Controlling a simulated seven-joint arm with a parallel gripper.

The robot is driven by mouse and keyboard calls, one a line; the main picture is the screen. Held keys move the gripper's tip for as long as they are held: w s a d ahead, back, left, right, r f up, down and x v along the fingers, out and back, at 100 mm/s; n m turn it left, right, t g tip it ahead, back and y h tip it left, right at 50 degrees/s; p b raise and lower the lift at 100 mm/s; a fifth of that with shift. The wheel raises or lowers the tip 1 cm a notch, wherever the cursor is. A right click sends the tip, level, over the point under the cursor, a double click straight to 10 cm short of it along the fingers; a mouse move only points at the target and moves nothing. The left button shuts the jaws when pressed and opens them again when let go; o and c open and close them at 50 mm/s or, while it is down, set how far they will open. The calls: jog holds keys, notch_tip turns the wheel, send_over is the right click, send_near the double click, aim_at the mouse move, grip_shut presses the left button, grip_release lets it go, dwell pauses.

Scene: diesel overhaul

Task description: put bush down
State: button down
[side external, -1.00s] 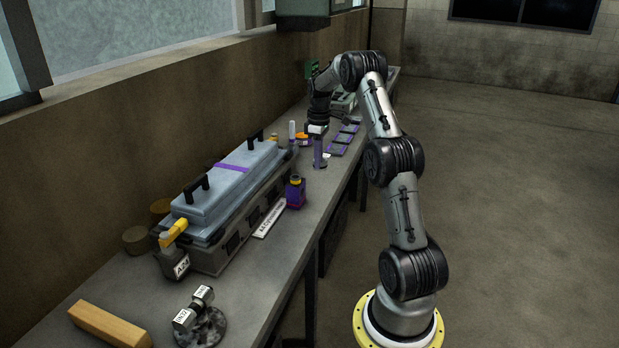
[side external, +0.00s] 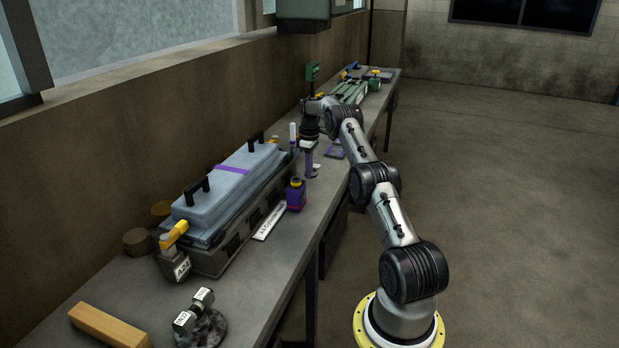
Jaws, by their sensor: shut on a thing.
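My gripper (side external: 308,146) points down over the far half of the bench, just beyond the long grey box. It is shut on an upright purple cylinder, which I take to be the bush (side external: 309,162). The bush's lower end is close to the bench top; I cannot tell whether it touches. The fingertips are small here, and the grip itself is not clear.
The bench (side external: 262,290) runs along the wall. The long grey box with a blue lid (side external: 232,180) and a purple bottle (side external: 295,196) stand nearer. A white-topped cylinder (side external: 293,134) is close left of my gripper. A purple-edged plate (side external: 335,152) lies to the right.

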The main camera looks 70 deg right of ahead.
jog(key=shift+f, duration=1.4)
jog(key=shift+f, duration=0.2)
jog(key=c, duration=1)
grip_release()
jog(key=shift+r, duration=0.15)
